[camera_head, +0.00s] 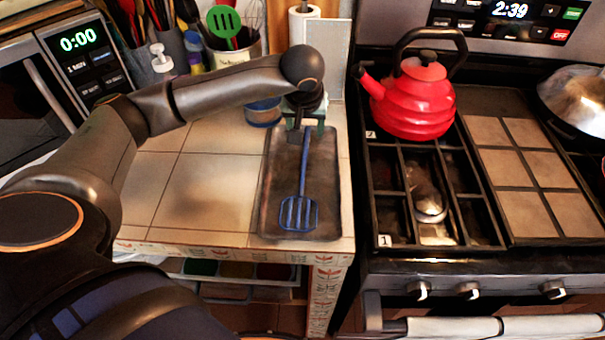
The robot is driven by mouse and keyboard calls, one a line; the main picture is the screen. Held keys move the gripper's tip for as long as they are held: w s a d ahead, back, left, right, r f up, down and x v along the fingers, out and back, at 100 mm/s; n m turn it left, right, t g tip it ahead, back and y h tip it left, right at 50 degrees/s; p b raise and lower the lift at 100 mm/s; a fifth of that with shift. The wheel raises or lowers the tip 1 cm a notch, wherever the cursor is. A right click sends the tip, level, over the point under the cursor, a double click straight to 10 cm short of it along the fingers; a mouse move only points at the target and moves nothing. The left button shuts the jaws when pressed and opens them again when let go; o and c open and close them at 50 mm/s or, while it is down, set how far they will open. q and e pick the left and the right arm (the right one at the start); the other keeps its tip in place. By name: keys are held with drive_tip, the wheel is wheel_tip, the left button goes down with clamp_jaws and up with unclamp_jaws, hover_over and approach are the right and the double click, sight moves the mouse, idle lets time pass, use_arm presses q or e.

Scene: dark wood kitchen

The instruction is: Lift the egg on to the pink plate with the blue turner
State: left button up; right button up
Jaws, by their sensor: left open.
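The blue turner (299,213) lies on a dark tray (325,215) on the tiled counter, slotted head toward me and handle pointing away. My left gripper (306,128) is over the far end of the tray, at the top of the turner's handle, with its fingers open. I cannot tell whether the fingers touch the handle. The arm comes in from the left and hides part of the counter behind it. I can make out neither an egg nor a pink plate. My right gripper is not in view.
A red kettle (412,105) stands on the stove to the right of the tray. A pan (575,100) is at the far right edge. A small blue container (263,112) sits beside my gripper. Utensil holders (235,58) stand behind the arm. The counter left of the tray is clear.

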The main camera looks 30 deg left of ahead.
sight(306, 141)
use_arm(q)
drive_tip(key=shift+x, duration=1.95)
drive_tip(key=shift+s+f, duration=0.1)
drive_tip(key=shift+f, duration=0.1)
drive_tip(key=shift+c, duration=0.3)
clamp_jaws()
